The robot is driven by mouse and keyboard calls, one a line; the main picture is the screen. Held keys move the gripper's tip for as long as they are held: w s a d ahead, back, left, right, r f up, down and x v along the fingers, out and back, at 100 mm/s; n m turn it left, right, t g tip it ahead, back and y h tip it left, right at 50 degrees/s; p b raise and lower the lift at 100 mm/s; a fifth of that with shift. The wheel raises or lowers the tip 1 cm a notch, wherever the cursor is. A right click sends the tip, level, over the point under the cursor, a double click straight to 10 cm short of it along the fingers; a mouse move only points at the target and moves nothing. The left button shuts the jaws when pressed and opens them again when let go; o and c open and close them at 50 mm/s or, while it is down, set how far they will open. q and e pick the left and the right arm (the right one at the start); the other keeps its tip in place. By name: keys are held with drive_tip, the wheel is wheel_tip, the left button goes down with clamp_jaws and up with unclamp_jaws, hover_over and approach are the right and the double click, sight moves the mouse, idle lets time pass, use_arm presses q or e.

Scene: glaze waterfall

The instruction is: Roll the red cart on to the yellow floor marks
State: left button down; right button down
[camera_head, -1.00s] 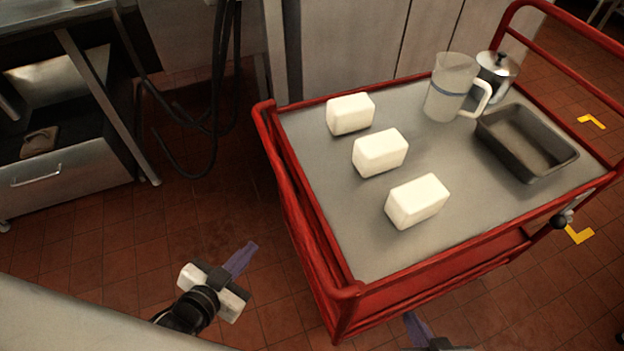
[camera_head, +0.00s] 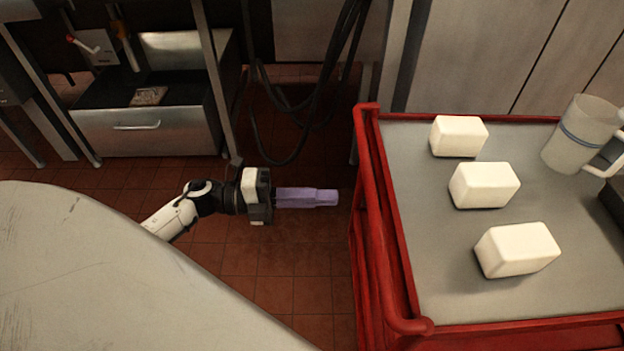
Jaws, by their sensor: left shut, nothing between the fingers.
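The red cart (camera_head: 377,232) stands at the right, its near and right parts cut off by the frame. Its grey top (camera_head: 440,285) carries three white blocks (camera_head: 484,185), a clear jug (camera_head: 577,135) with a blue band, and a sliver of a dark pan at the right edge. My left gripper (camera_head: 328,198), with purple fingers, is shut and empty. It points right at the cart's left side, with a small gap in the picture. My right gripper is not in view. The yellow floor marks are out of view now.
Dark hoses (camera_head: 318,85) hang behind my left gripper. Pale cabinets (camera_head: 480,50) stand behind the cart. Red tiled floor (camera_head: 270,280) is clear between my left arm and the cart.

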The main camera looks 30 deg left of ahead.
sight(386, 197)
use_arm(q)
drive_tip(key=x, duration=0.9)
drive_tip(key=shift+w+d, duration=0.1)
